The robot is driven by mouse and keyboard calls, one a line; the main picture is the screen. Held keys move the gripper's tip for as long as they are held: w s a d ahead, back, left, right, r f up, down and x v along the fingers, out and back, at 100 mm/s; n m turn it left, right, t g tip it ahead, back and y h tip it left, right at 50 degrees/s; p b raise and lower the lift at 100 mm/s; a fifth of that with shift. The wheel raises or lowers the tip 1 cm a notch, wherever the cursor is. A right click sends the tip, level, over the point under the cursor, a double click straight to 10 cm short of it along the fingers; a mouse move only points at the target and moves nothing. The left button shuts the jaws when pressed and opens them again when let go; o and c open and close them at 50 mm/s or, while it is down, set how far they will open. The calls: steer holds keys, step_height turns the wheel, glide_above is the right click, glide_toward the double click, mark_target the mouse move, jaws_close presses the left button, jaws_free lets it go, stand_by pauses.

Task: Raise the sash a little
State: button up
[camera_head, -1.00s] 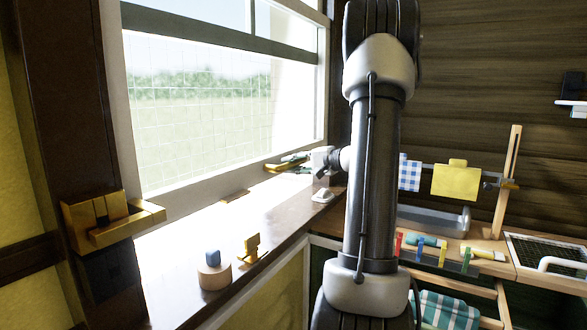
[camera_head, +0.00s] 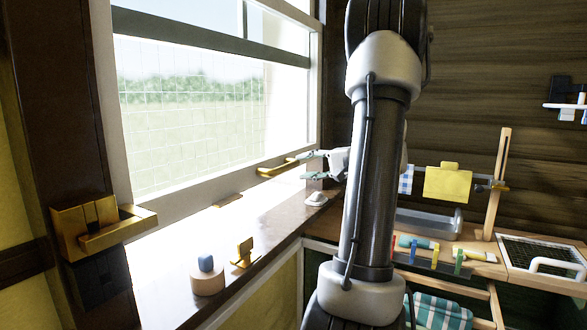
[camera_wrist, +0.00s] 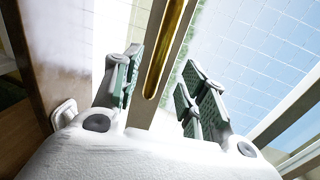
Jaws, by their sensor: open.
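The window's lower sash (camera_head: 190,125) has gridded glass in a pale frame, at the left in the head view. A brass handle (camera_head: 277,169) is on its bottom rail near the right end. My gripper (camera_head: 311,165) is open and empty just right of the handle, its green-grey fingers pointing left towards it. In the wrist view a long brass piece (camera_wrist: 170,45) on a grey strip runs between the two spread fingers of my gripper (camera_wrist: 158,88). No contact shows. My arm covers part of the gripper's back in the head view.
The sill (camera_head: 262,215) holds a round wooden block with a blue piece (camera_head: 207,275), a brass piece (camera_head: 244,253) and a small white object (camera_head: 316,198). A large brass bracket (camera_head: 90,225) juts from the left post. A yellow cloth (camera_head: 448,183) hangs at the right.

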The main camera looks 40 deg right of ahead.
steer(key=v, duration=0.4)
stand_by(0.5)
steer(key=s+a+f+g+h, duration=0.1)
steer(key=s+a+f+g, duration=0.95)
steer(key=s, duration=0.25)
steer(key=s+a+r+n+h, duration=0.2)
steer(key=a+n, duration=0.4)
steer(key=s+a+r+n+h, duration=0.2)
steer(key=a+r+n+h, duration=0.1)
steer(key=a+n, duration=0.3)
steer(key=shift+s+a+n, duration=0.3)
steer(key=shift+a+n, duration=0.05)
steer(key=shift+n, duration=0.45)
